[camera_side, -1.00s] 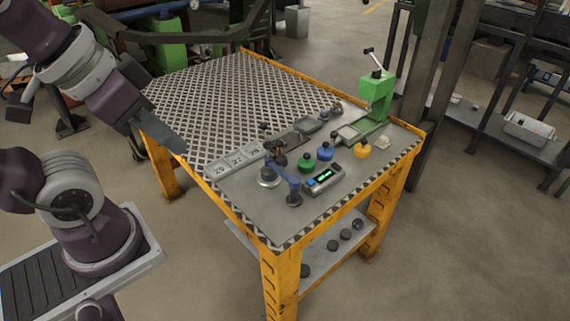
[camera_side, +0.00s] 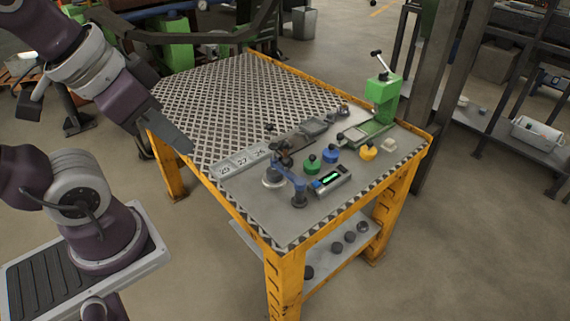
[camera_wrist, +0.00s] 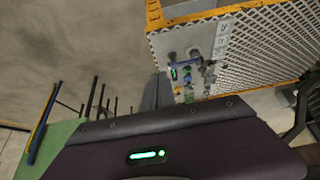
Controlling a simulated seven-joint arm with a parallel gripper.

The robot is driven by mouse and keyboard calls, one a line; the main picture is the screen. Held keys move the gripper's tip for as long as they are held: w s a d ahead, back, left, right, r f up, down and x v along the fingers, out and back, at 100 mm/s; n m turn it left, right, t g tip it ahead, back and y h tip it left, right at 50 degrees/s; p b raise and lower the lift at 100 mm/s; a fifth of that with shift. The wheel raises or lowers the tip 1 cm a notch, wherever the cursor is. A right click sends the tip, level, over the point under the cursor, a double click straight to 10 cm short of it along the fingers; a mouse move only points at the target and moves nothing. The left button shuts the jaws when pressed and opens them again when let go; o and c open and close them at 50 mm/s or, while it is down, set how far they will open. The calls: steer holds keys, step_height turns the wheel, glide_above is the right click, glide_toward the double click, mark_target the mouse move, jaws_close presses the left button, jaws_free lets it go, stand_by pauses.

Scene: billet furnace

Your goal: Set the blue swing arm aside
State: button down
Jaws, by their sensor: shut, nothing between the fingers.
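The blue swing arm (camera_side: 290,177) is a short bar above the grey plate at the near part of the table. It runs between a round grey base (camera_side: 273,178) and a dark post (camera_side: 299,196). It also shows small in the wrist view (camera_wrist: 187,63). My gripper (camera_side: 187,149) is shut and empty, in the air off the table's left side, well apart from the swing arm. In the wrist view its narrow grey fingers (camera_wrist: 157,92) lie together, pointing toward the table.
A display device (camera_side: 331,180) lies right of the swing arm. Green (camera_side: 312,166), blue (camera_side: 330,154) and yellow (camera_side: 368,152) knobs stand behind it. Numbered tiles (camera_side: 242,162) lie to the left. A green press (camera_side: 381,97) stands at the back right. The perforated tabletop (camera_side: 215,100) is mostly clear.

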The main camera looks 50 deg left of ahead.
steer(key=c, duration=2)
jaws_free()
steer(key=o, duration=0.4)
steer(key=shift+w+d+f+g, duration=0.15)
steer(key=shift+d+f+g, duration=0.1)
steer(key=shift+g, duration=0.05)
steer(key=shift+o, duration=0.7)
steer(key=w+d+f+n+g+h, duration=0.3)
steer(key=w+n+g+h, duration=0.2)
steer(key=shift+w+d+f+n, duration=0.25)
steer(key=shift+w+d+n, duration=0.1)
steer(key=shift+w+n, duration=0.05)
steer(key=n+t+h, duration=0.5)
steer(key=n+h, duration=0.3)
steer(key=n, duration=0.6)
glide_above(287, 168)
steer(key=s+d, duration=0.6)
steer(key=s, duration=0.1)
step_height(287, 168, down, 11)
steer(key=w+a+f+n+t+y, duration=0.2)
steer(key=a+f+n+t, duration=0.4)
steer(key=a+f+n, duration=0.3)
steer(key=w+d+f+n+t+y, duration=0.1)
steer(key=w+d+f+n+t, duration=0.1)
steer(key=w, duration=0.5)
steer(key=shift+w+d+f+n+t, duration=0.3)
steer(key=shift+d+f+t, duration=0.5)
steer(key=shift+d+t, duration=0.25)
